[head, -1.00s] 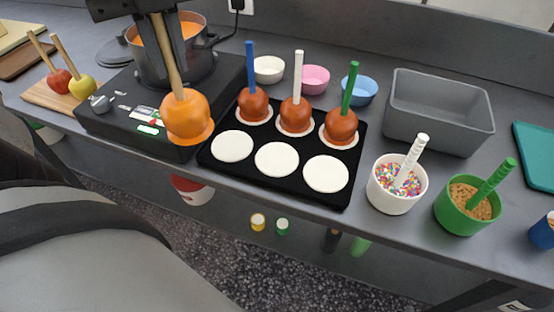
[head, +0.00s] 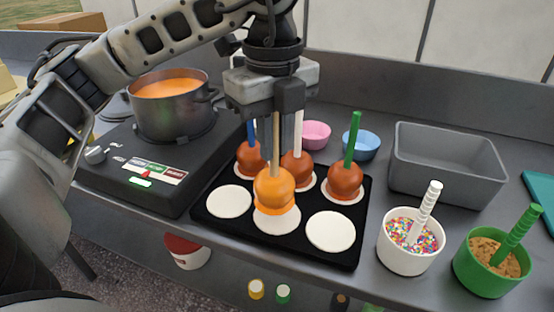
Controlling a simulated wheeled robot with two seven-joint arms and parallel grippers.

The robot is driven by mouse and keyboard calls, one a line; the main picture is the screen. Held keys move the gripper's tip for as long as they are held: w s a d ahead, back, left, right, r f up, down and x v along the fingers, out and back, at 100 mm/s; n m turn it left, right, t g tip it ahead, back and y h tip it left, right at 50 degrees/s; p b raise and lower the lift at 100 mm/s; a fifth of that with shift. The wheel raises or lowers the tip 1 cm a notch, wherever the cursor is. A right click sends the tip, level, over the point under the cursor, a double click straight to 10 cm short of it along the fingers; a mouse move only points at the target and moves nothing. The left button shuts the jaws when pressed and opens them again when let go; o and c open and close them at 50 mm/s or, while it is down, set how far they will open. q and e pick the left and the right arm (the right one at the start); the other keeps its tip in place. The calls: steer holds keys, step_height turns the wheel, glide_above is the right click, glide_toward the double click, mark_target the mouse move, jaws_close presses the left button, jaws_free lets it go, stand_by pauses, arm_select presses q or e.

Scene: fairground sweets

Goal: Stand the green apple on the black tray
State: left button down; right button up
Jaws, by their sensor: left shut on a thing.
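An apple coated in orange caramel (head: 274,187), with a plain wooden stick, hangs upright over the front middle white disc (head: 277,227) of the black tray (head: 300,252). The coating hides its skin colour. My left gripper (head: 276,115) points down from above and is shut on the stick. The apple's base is very low over the disc; I cannot tell whether it touches. The front left disc (head: 229,200) and front right disc (head: 330,232) are bare. My right gripper is not in view.
Behind stand darker coated apples with a blue stick (head: 250,158), a white stick (head: 297,169) and a green stick (head: 345,182). The caramel pot (head: 172,118) is left. A sprinkle cup (head: 408,257), a green crumb cup (head: 490,277) and a grey bin (head: 447,185) are right.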

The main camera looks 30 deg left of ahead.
mark_target(277, 175)
arm_select(q)
steer(key=f, duration=0.3)
steer(key=shift+w+d+f, duration=0.1)
steer(key=shift+w+f, duration=0.1)
steer(key=shift+f, duration=0.15)
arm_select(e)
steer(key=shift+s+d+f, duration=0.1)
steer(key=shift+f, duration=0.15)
arm_select(q)
steer(key=shift+f, duration=0.1)
